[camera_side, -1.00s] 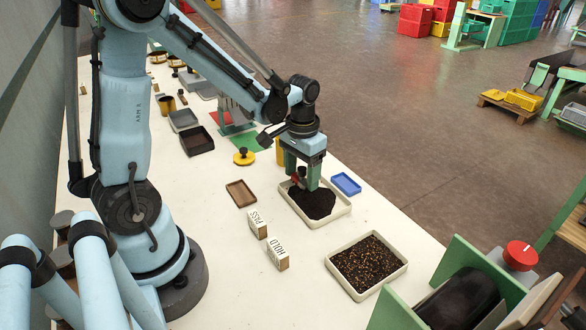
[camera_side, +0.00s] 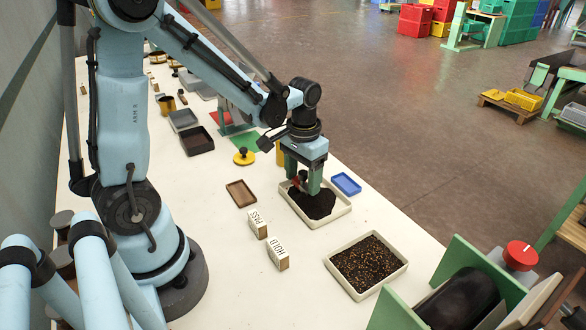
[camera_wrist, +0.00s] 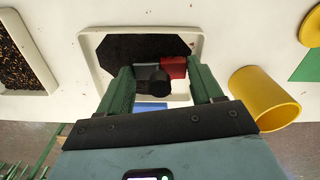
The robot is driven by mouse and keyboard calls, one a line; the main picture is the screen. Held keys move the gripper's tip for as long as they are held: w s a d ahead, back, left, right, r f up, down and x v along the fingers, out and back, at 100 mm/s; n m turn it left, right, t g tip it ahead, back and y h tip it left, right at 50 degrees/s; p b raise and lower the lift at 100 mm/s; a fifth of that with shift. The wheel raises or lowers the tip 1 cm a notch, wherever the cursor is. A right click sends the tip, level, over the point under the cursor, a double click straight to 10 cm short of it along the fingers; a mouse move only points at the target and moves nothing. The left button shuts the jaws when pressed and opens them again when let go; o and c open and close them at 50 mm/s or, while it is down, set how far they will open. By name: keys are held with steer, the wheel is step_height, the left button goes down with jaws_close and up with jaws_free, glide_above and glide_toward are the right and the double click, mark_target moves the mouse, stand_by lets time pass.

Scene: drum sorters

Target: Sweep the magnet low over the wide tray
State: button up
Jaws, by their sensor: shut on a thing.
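My gripper (camera_side: 303,184) is shut on the magnet, a small red and grey piece with a dark round part. The magnet (camera_wrist: 174,67) shows between the green fingers in the wrist view. It is low over a cream tray (camera_side: 331,219) holding a black granular heap (camera_side: 318,205). The fingers hide part of the heap, and I cannot tell whether the magnet touches it. A second cream tray (camera_side: 358,298), nearer the camera, holds dark grains with orange specks (camera_side: 370,264).
A blue tray (camera_side: 346,184) lies close right of the black-filled tray, and a brown tray (camera_side: 241,193) lies left. PASS (camera_side: 257,223) and HOLD (camera_side: 278,253) blocks stand nearby. A yellow cup (camera_wrist: 265,98) is close to my gripper. A green-sided drum machine (camera_side: 460,300) stands at the front right.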

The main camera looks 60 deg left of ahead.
steer(key=shift+s+d, duration=0.3)
steer(key=shift+d, duration=0.7)
steer(key=shift+s+d, duration=0.3)
steer(key=shift+d, duration=0.7)
steer(key=shift+s+d, duration=0.3)
steer(key=shift+d, duration=0.7)
step_height(320, 180, up, 6)
steer(key=shift+s, duration=0.1)
